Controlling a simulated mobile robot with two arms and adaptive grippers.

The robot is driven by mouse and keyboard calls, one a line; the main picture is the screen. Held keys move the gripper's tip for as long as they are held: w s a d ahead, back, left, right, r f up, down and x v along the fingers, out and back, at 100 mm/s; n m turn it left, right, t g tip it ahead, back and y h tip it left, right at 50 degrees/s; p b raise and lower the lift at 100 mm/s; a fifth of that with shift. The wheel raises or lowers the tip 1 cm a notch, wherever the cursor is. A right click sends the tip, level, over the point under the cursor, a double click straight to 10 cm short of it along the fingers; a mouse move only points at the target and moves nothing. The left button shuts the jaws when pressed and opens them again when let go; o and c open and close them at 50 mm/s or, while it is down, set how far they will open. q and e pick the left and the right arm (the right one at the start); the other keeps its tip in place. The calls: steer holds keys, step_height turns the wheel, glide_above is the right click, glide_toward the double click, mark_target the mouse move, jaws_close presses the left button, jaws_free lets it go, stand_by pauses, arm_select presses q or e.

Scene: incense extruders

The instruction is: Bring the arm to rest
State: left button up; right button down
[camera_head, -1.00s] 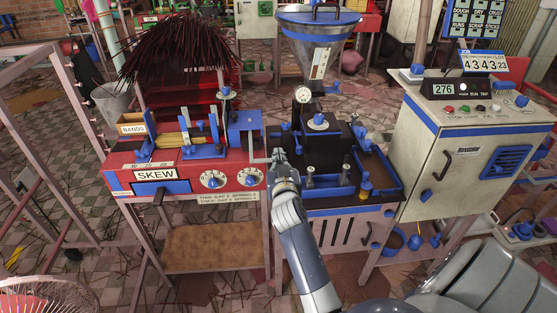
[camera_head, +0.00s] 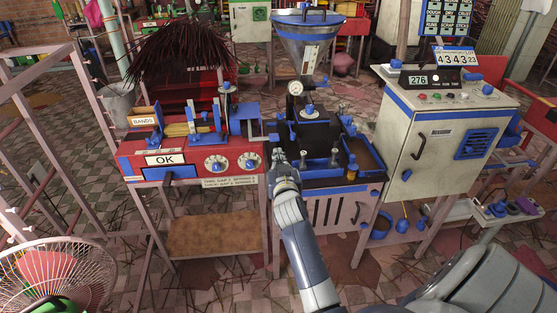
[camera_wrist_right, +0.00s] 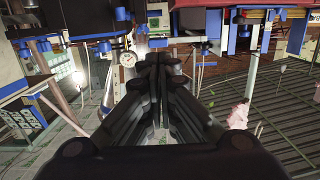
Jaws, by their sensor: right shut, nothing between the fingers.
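My right gripper (camera_head: 277,160) is in front of the machines, at the gap between the red machine (camera_head: 205,195) and the black extruder (camera_head: 318,135). In the right wrist view its dark fingers (camera_wrist_right: 160,70) are together with nothing between them. The red machine's sign panel (camera_head: 166,159) reads "OK". I cannot tell whether the gripper touches the crank (camera_head: 262,138) beside it. My left gripper is not in view.
A grey cabinet (camera_head: 425,150) with a blue grille stands to the right, its display reading 276. A hopper (camera_head: 308,45) tops the extruder. A fan (camera_head: 55,275) is at the lower left. Dark bristly sticks (camera_head: 185,50) stand behind the red machine.

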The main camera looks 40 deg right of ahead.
steer(key=s+a+f+n+g+y, duration=0.15)
steer(key=a+f, duration=0.25)
steer(key=f, duration=0.7)
steer(key=s+a+f+n+g+y, duration=0.1)
steer(key=s+a+f+n+y, duration=0.3)
steer(key=f, duration=0.7)
steer(key=s+a+f+g, duration=0.2)
steer(key=s+a+f, duration=0.15)
steer(key=f, duration=0.35)
steer(key=s+a+f+g, duration=0.1)
steer(key=s+a+f, duration=0.2)
steer(key=s+f, duration=0.35)
steer(key=s+a+f+n+g+y, duration=0.2)
steer(key=s+a+f+g, duration=0.2)
steer(key=s+f, duration=0.9)
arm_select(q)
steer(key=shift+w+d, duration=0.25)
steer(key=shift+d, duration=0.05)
arm_select(e)
steer(key=s+f+g, duration=0.2)
steer(key=s+f, duration=0.1)
steer(key=s, duration=0.9)
steer(key=s+f+g, duration=0.2)
steer(key=s+f, duration=0.2)
steer(key=s, duration=0.8)
steer(key=shift+s+a+f+n+y, duration=0.15)
steer(key=shift+s+a+n+y, duration=0.1)
steer(key=shift+a+n+y, duration=0.15)
steer(key=shift+d, duration=0.1)
